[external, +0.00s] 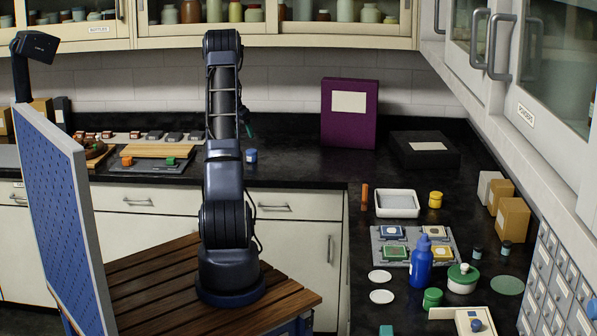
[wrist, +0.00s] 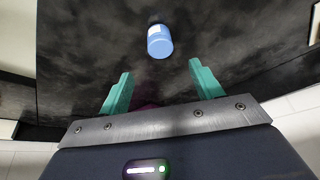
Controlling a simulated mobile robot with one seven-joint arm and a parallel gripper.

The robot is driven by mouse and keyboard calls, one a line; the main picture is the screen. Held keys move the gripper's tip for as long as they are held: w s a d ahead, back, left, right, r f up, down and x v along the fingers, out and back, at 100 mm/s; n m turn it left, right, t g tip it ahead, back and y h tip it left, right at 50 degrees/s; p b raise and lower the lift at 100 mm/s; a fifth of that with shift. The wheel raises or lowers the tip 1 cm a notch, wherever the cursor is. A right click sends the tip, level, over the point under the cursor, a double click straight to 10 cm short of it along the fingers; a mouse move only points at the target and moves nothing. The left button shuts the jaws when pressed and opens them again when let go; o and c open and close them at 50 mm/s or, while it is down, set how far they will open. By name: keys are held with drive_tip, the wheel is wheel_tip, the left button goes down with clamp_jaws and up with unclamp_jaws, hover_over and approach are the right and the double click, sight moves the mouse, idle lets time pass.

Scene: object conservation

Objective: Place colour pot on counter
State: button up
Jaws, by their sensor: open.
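A small blue pot with a white label (external: 251,156) is on the black back counter (external: 300,172), just right of my arm. In the wrist view the blue pot (wrist: 160,42) lies beyond the fingertips, roughly centred between them, with a gap of dark counter in between. My gripper (wrist: 160,70) is open with its two teal fingers apart and nothing between them. In the external view my gripper (external: 248,130) is mostly hidden behind my arm; one teal finger shows just above and left of the pot.
A purple box (external: 365,113) and a black box (external: 424,150) stand right of the pot. A wooden board (external: 158,151) and small blocks lie left. The right counter holds a white tray (external: 397,204), a blue bottle (external: 421,264) and a green-lidded white jar (external: 462,279). Counter around the pot is clear.

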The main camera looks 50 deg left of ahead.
drive_tip(key=shift+d+r, duration=0.1)
drive_tip(key=w+d+r, duration=0.1)
drive_tip(key=d+r, duration=0.5)
drive_tip(key=d, duration=0.4)
drive_tip(key=w+d+r+m, duration=0.1)
drive_tip(key=d+r, duration=0.4)
drive_tip(key=d, duration=0.5)
drive_tip(key=w+d+r, duration=0.1)
drive_tip(key=d+r, duration=0.5)
drive_tip(key=d, duration=0.3)
drive_tip(key=s+d+r, duration=0.3)
drive_tip(key=s+d, duration=0.2)
drive_tip(key=d, duration=0.5)
drive_tip(key=s+d+r, duration=0.3)
drive_tip(key=s+d, duration=0.1)
drive_tip(key=d, duration=0.6)
drive_tip(key=s+d+f, duration=0.2)
drive_tip(key=s+d, duration=0.7)
drive_tip(key=s, duration=0.3)
drive_tip(key=s+d+f+m, duration=0.1)
drive_tip(key=s+d+f, duration=0.1)
drive_tip(key=s+d, duration=0.6)
drive_tip(key=s, duration=0.4)
drive_tip(key=shift+d+h, duration=0.4)
